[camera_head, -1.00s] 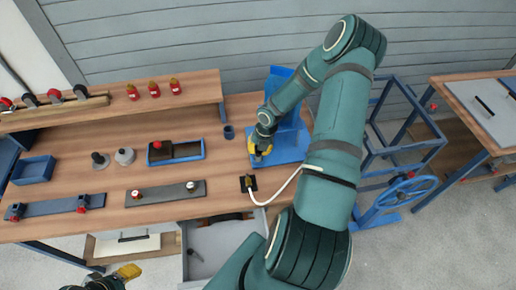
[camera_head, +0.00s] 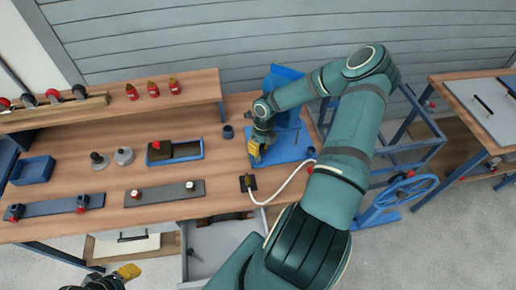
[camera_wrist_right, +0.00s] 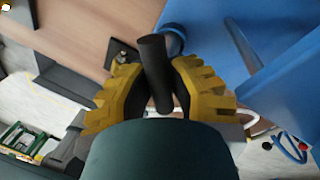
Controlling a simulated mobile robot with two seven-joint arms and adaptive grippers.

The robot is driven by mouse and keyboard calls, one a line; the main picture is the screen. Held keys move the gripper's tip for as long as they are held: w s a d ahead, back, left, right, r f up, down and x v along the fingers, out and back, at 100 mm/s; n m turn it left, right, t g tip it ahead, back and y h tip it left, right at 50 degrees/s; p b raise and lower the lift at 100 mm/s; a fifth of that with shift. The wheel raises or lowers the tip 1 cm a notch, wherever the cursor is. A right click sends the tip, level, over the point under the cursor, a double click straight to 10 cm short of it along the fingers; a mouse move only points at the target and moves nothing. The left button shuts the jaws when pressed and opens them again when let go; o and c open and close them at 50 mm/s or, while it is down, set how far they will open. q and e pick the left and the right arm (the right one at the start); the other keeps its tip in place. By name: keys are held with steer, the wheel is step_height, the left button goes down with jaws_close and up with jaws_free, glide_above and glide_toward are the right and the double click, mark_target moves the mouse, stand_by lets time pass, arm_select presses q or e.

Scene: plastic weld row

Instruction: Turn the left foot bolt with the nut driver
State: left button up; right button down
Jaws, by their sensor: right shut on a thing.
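My right gripper (camera_head: 256,152) is above the left part of the blue base plate (camera_head: 287,152) on the bench. In the right wrist view the yellow fingers (camera_wrist_right: 158,92) are shut on a dark cylindrical handle (camera_wrist_right: 154,60), which I take to be the nut driver. Its lower end is hidden. The blue fixture (camera_wrist_right: 285,80) fills the right of that view, with a round blue part (camera_wrist_right: 172,40) just behind the handle. I cannot make out the left foot bolt. My left gripper (camera_head: 128,272) is at the bottom left edge, away from the bench; its jaws are unclear.
A white hose (camera_head: 285,186) runs from a small black block (camera_head: 248,183) toward my right arm. A dark cup (camera_head: 228,131) stands left of the fixture. An open drawer (camera_head: 215,240) sticks out below.

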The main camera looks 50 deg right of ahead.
steer(key=shift+s+r, duration=0.1)
steer(key=shift+r, duration=0.05)
steer(key=shift+r, duration=0.85)
